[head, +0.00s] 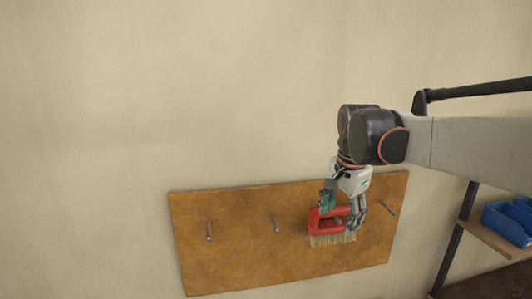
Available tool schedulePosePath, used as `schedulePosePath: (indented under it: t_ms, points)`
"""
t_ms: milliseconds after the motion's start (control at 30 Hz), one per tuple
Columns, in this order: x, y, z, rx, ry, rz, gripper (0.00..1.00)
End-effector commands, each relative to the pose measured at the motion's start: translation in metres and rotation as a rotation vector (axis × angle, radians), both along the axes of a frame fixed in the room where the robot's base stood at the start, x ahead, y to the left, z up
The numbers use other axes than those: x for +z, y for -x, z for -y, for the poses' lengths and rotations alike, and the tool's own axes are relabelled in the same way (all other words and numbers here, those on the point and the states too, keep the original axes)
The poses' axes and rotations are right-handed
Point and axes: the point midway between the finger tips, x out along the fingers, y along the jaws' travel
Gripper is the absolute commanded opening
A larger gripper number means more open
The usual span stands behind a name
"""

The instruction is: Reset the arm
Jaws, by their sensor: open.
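My gripper (343,203) is open in front of the right half of a wooden board on the wall, with its fingers pointing down. A red brush (314,222) with pale bristles is at the board, right behind and between the fingers in the picture. The fingers hide part of the brush, and I cannot tell whether they touch it. The brush stands with its bristles down and its red frame up. My arm reaches in from the right edge.
The wooden board (240,262) carries several metal pegs, with bare ones at the left (209,230), the middle (274,222) and the right (386,207). A shelf (490,238) with blue bins (508,222) stands at the lower right. The wall above and left is clear.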

Motion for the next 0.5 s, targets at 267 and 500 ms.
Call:
schedulePosePath:
  t_ms: [267, 500]
  points:
    - [-0.074, 0.065, 0.006, 0.237, 0.056, 0.112, 0.61]
    - [-0.140, 0.117, 0.010, 0.438, 0.125, 0.206, 0.61]
